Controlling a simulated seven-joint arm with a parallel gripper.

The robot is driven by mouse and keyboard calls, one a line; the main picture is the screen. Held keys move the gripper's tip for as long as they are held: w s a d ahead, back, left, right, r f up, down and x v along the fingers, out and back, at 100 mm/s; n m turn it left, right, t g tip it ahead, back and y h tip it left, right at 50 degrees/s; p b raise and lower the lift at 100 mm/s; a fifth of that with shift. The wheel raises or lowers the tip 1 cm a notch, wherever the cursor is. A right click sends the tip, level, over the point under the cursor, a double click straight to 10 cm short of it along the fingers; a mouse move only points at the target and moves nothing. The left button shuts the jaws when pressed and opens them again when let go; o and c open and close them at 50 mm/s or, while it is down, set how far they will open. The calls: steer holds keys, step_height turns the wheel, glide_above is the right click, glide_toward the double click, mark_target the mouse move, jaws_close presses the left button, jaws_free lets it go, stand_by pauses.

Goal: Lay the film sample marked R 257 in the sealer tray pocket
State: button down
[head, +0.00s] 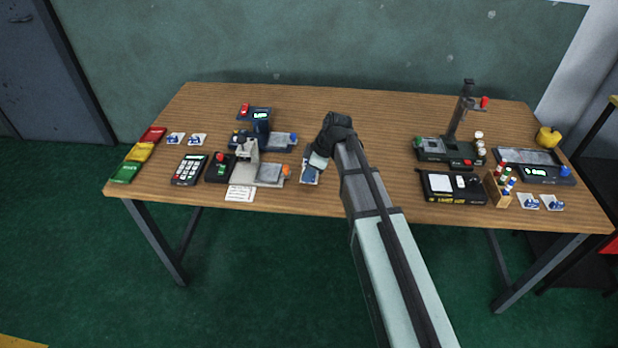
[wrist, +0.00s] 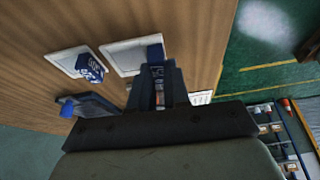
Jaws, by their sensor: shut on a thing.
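My gripper (head: 318,161) is low over the front middle of the table, at a white-and-blue film sample (head: 310,171) that it partly hides. In the wrist view its dark fingers (wrist: 157,68) are closed at the blue tab of one white-bordered sample (wrist: 123,57). A second sample (wrist: 66,61) with a blue tab bearing white marks lies beside it. No R 257 mark can be read. More samples lie in pairs at the left (head: 186,139) and at the front right (head: 540,203). I cannot tell which device holds the sealer tray pocket.
A pale device with a grey plate (head: 269,173) stands just left of my gripper, a column stand (head: 447,150) to its right. A black box (head: 453,187), a vial rack (head: 499,188) and a display unit (head: 533,165) crowd the right. Bare wood (head: 385,110) shows behind my gripper.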

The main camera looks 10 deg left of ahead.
step_height(320, 180, up, 6)
steer(key=shift+r, duration=0.45)
steer(key=shift+a+r, duration=0.25)
steer(key=shift+a, duration=0.05)
steer(key=a+f, duration=0.1)
steer(key=a, duration=1.2)
steer(key=shift+w+f+n, duration=0.2)
steer(key=shift+w+n, duration=0.2)
steer(key=shift+f, duration=0.15)
steer(key=shift+f, duration=2.6)
steer(key=shift+f, duration=0.3)
